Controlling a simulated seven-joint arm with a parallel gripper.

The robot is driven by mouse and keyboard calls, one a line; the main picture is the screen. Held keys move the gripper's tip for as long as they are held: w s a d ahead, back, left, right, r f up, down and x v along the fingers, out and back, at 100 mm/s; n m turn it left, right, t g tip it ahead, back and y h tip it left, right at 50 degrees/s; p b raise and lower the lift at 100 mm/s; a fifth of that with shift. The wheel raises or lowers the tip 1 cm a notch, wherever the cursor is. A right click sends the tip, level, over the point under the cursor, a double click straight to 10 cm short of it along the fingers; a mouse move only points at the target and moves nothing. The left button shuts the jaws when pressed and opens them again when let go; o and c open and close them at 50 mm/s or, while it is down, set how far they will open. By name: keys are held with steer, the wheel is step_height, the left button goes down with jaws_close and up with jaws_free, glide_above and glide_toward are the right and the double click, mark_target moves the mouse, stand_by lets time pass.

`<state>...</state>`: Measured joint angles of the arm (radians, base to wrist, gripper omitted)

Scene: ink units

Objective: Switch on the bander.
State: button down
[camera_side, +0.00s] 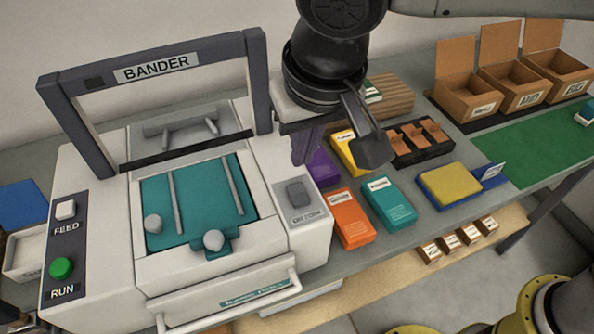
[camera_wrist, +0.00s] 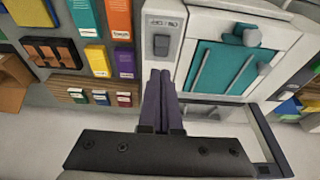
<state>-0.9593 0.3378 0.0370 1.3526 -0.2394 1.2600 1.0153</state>
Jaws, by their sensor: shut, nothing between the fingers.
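The bander (camera_side: 190,272) is a pale machine with a dark arch labelled BANDER at the left of the side view. A grey rocker switch (camera_side: 298,192) sits on a plate on its right-hand side, above small lettering that is hard to read. In the wrist view the switch (camera_wrist: 161,45) is just beyond my fingertips. The left panel has a white FEED button (camera_side: 65,210) and a green RUN button (camera_side: 61,268). My gripper (camera_side: 303,160) is shut and empty, fingers pointing down, above and slightly behind the switch. It shows apart from the switch in the wrist view (camera_wrist: 161,73).
Orange (camera_side: 351,218) and teal (camera_side: 388,203) boxes lie just right of the bander, with purple and yellow boxes behind. A yellow pad (camera_side: 450,184) lies farther right. Cardboard bins (camera_side: 468,101) stand at the back right. The dark arch rises left of my gripper.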

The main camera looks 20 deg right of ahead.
mark_target(296, 186)
steer(key=x, duration=0.7)
steer(key=shift+w+f, duration=0.1)
steer(key=shift+f, duration=0.15)
steer(key=shift+w+f+g, duration=0.2)
steer(key=shift+f+g, duration=0.05)
steer(key=shift+g, duration=0.05)
steer(key=shift+s, duration=0.2)
steer(key=shift+s+r, duration=0.1)
steer(key=shift+s, duration=0.55)
steer(key=v, duration=1.4)
steer(key=shift+s, duration=0.4)
